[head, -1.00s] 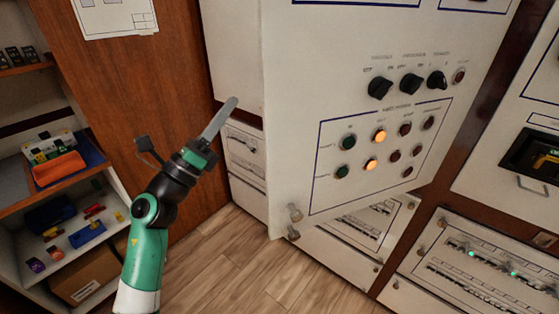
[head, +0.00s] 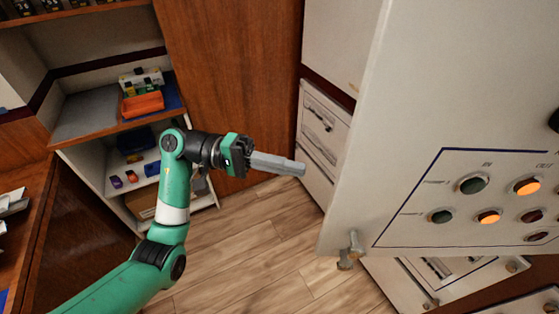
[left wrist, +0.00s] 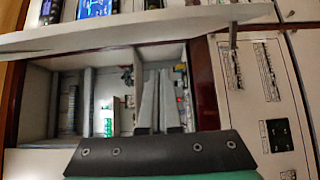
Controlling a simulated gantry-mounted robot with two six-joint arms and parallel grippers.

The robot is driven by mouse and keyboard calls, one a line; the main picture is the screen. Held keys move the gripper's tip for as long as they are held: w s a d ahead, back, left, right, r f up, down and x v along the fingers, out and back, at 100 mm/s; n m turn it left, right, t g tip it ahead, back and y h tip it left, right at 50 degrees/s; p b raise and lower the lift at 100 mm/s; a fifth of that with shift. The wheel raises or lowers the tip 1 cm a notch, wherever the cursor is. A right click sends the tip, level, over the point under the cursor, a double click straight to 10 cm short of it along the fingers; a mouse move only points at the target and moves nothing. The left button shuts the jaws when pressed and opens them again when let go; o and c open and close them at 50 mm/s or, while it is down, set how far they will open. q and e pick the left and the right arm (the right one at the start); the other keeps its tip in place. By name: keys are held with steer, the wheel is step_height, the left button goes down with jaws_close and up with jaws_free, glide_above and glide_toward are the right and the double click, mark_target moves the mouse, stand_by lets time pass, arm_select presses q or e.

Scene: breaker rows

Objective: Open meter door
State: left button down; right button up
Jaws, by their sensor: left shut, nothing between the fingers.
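A large white panel (head: 400,130), which seems to be the door, fills the right of the head view. It carries green buttons and lit orange lamps, with two metal fasteners (head: 350,250) at its lower left corner. In the left wrist view a pale panel (left wrist: 130,38) seen edge-on crosses above an open compartment (left wrist: 35,105) holding wiring and parts. My left gripper (head: 303,168) is shut and empty, left of the panel's edge and apart from it in the head view. Its grey fingers (left wrist: 157,75) point towards the compartment in the left wrist view. My right gripper is out of view.
Shelves (head: 110,130) with an orange bin (head: 143,105) and small parts stand at the left. White lower cabinet fronts (head: 322,130) lie behind the panel. The wooden floor (head: 250,235) is clear. A wall panel with a black socket (left wrist: 278,133) shows at right in the wrist view.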

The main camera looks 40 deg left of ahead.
arm_select(q)
steer(key=d+p, duration=0.2)
steer(key=d, duration=0.5)
steer(key=shift+s+d, duration=0.15)
steer(key=shift+d, duration=0.1)
steer(key=shift+d, duration=0.1)
